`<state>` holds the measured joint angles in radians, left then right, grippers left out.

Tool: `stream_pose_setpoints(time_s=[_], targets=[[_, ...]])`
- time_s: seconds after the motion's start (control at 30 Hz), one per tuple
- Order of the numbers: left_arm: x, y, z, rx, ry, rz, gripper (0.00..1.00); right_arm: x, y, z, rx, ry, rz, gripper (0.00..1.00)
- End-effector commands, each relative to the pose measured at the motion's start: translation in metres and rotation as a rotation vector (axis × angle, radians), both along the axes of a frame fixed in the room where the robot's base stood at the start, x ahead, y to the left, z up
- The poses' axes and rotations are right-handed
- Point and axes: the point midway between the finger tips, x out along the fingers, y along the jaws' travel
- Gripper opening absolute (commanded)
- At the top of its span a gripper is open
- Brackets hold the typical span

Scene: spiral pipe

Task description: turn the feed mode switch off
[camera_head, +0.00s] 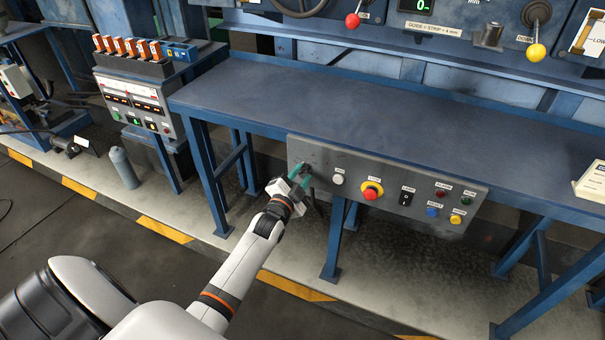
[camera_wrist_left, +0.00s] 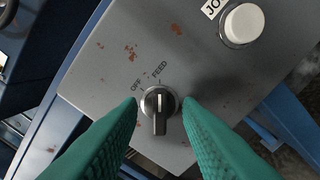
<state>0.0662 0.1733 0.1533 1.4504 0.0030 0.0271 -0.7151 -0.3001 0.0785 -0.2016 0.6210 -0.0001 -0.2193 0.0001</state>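The feed mode switch (camera_wrist_left: 158,108) is a round black and grey knob with a raised bar handle on the grey control panel (camera_head: 400,192). In the left wrist view, OFF and FEED are printed above it, and its handle lies upright in the picture. I cannot tell which label it marks. My left gripper (camera_head: 304,173) is at the panel's left end and hides most of the switch in the head view. Its green fingertips (camera_wrist_left: 160,104) are apart, one on each side of the knob, with a narrow gap visible. My right gripper is not in view.
A white JOG button (camera_wrist_left: 243,24) is close to the switch. A red stop button (camera_head: 371,192) on yellow, a black rocker switch (camera_head: 407,196) and several coloured buttons sit further right.

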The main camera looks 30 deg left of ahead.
Motion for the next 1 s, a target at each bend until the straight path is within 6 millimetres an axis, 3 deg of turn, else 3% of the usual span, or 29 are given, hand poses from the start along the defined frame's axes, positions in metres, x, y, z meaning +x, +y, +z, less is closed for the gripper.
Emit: stream_pose_setpoints(time_s=[0.17, 0.43, 0.47, 0.63, 1.0], targets=[[0.0130, 0.0020, 0.0005, 0.000, -0.001, -0.001, 0.32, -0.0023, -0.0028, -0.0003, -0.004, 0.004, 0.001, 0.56], [0.0140, 0.0023, 0.0001, 0.000, 0.000, 0.000, 0.32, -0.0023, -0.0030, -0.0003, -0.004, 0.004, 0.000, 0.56], [0.0139, 0.0023, 0.0001, 0.000, 0.000, 0.000, 0.30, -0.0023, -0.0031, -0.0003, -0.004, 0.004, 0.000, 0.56], [0.0138, 0.0022, 0.0001, 0.000, 0.000, 0.000, 0.03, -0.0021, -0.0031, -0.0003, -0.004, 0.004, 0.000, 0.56], [0.0137, 0.0023, 0.0006, -0.065, -0.010, -0.001, 0.03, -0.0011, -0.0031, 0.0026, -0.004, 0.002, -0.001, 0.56]])
